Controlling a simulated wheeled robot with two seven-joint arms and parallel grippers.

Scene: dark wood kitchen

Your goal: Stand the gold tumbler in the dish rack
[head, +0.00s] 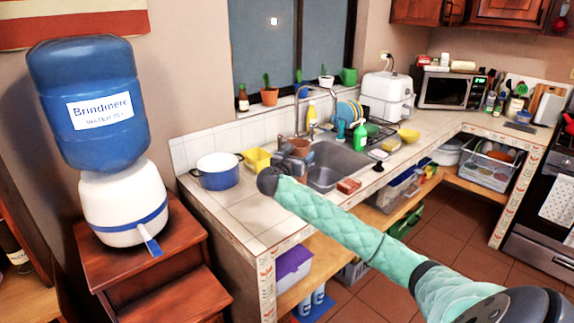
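A small brownish-orange cup (299,145), possibly the gold tumbler, shows at the left rim of the sink, right by my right gripper (287,158). My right arm reaches in from the lower right, and its wrist partly hides the fingers. I cannot tell whether they are shut on the cup or only beside it. My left gripper is not in view.
The sink (338,163) lies between my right gripper and the rack. A green soap bottle (360,136) stands in front of the rack, with a yellow bowl (408,135) to the right. The front-left tiles are clear.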

